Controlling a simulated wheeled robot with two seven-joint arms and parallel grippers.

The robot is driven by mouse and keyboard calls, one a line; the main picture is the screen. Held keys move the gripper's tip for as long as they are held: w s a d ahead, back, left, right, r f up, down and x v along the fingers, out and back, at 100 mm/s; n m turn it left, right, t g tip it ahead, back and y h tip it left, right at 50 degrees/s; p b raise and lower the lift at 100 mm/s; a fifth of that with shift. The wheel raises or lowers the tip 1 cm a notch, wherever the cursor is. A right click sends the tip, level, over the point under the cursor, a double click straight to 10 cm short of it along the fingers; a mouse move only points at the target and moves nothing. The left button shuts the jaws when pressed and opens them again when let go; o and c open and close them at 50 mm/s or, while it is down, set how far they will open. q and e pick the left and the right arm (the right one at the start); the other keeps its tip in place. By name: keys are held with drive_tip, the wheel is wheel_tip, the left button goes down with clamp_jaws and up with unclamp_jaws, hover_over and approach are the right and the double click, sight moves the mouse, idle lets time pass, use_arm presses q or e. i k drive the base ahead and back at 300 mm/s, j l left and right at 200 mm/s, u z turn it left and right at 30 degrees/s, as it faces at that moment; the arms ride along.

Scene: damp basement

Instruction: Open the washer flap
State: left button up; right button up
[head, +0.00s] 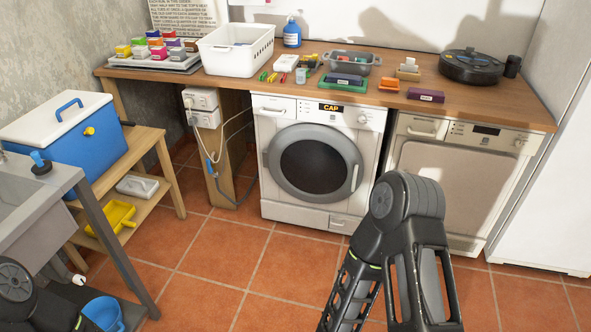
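The white washer (254,150) stands under the wooden worktop, its display reading "CAP". A small rectangular flap (344,222) sits at the lower right of the washer's front, near the floor, and looks closed. A drawer front with a grip is at the washer's top left. My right arm rises in front of the washer's lower right side, and its gripper is out of view. My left arm shows only at the bottom left corner, its gripper also unseen.
A second white appliance (460,185) stands right of the washer. The worktop (300,90) carries a white basket (236,48), a grey bin and a black round device (470,67). A blue cooler (60,135) and metal sink stand left. Tiled floor (225,265) before the washer is clear.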

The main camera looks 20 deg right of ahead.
sight(348, 225)
drive_tip(key=i+z, duration=0.25)
drive_tip(key=i+j+z, duration=0.25)
drive_tip(key=i, duration=0.25)
drive_tip(key=i+j+z, duration=0.55)
drive_tip(key=i+z, duration=0.15)
drive_tip(key=i+j+z, duration=0.95)
drive_tip(key=j, duration=0.15)
drive_tip(key=k+l, duration=0.05)
drive_tip(key=k, duration=0.05)
